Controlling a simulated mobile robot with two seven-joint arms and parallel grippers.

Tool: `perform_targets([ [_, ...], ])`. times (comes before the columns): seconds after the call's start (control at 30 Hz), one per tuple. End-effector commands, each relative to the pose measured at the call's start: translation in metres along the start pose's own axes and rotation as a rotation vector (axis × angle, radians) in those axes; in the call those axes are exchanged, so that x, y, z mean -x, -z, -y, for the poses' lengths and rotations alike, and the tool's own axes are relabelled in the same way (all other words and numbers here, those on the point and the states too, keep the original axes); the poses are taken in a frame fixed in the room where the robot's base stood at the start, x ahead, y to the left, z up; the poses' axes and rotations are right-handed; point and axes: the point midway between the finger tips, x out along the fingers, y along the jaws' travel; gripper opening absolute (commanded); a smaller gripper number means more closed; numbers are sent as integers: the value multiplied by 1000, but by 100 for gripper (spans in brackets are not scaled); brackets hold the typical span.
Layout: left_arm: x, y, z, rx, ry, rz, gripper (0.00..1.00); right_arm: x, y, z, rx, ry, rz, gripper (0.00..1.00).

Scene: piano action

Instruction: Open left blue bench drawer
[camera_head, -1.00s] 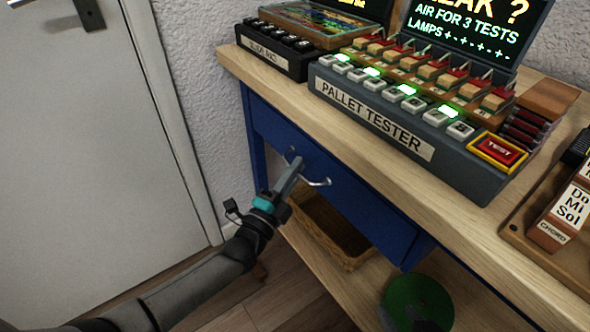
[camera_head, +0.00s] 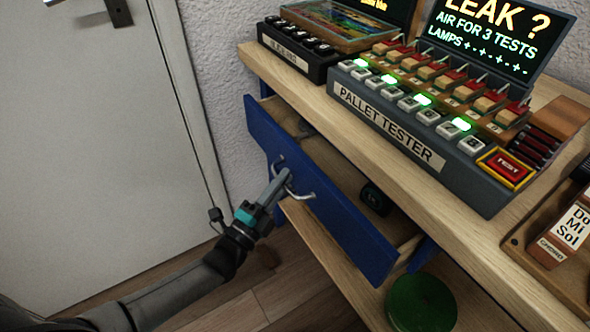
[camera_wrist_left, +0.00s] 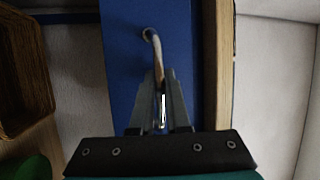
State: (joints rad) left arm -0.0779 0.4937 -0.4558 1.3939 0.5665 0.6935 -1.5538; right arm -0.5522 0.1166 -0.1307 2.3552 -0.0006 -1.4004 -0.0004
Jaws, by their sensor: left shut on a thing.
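The left blue bench drawer (camera_head: 318,190) stands partly pulled out from under the wooden bench top in the head view. Its blue front also shows in the left wrist view (camera_wrist_left: 122,60). A curved metal handle (camera_head: 300,192) is fixed to the front, and it shows in the left wrist view (camera_wrist_left: 154,50) running between the fingers. My left gripper (camera_head: 280,182) is shut on the handle. Inside the drawer, a dark object (camera_head: 375,200) lies toward the right end, and a greyish item sits near the left end. My right gripper is not in view.
The bench top (camera_head: 455,215) carries a grey pallet tester (camera_head: 400,140) and a dark button box (camera_head: 300,50). A green round object (camera_head: 420,303) is on the lower shelf. A door (camera_head: 90,150) stands at left.

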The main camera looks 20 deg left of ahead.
Motion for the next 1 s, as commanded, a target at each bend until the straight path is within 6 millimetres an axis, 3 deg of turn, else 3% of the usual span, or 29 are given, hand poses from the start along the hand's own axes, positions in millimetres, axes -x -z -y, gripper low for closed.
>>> perform_targets([
  [0.37,57,-22,17,1,-9,2,0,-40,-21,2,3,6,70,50],
  [0.6,113,-44,34,0,-10,2,0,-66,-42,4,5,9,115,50],
  [1.0,192,-77,57,2,-6,1,0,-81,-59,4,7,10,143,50],
])
